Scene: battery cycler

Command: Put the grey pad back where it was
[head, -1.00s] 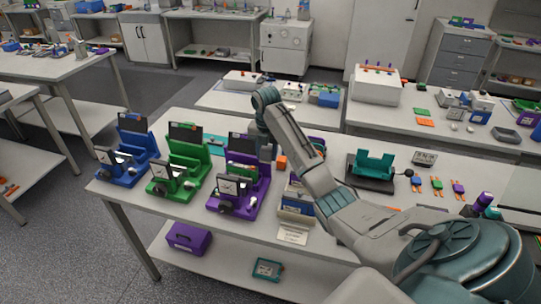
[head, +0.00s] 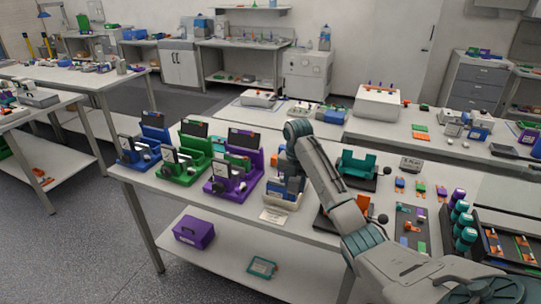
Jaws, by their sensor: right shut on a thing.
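My right arm comes in from the lower right, and its wrist bends down to my right gripper (head: 291,178). The gripper is above the beige tray (head: 283,201) with blue blocks, right of the purple stand (head: 226,188). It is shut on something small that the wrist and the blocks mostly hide. The grey pad cannot be made out clearly; the held thing may be it. The green stand (head: 181,173) and blue stand (head: 133,158) are farther left. My left gripper is not in view.
A teal cradle (head: 359,165) on a dark base stands right of my forearm. A black tray (head: 508,241) with parts and several teal cylinders (head: 466,238) are at the right. A paper label (head: 273,216) lies at the front edge. A purple box (head: 193,232) is on the lower shelf.

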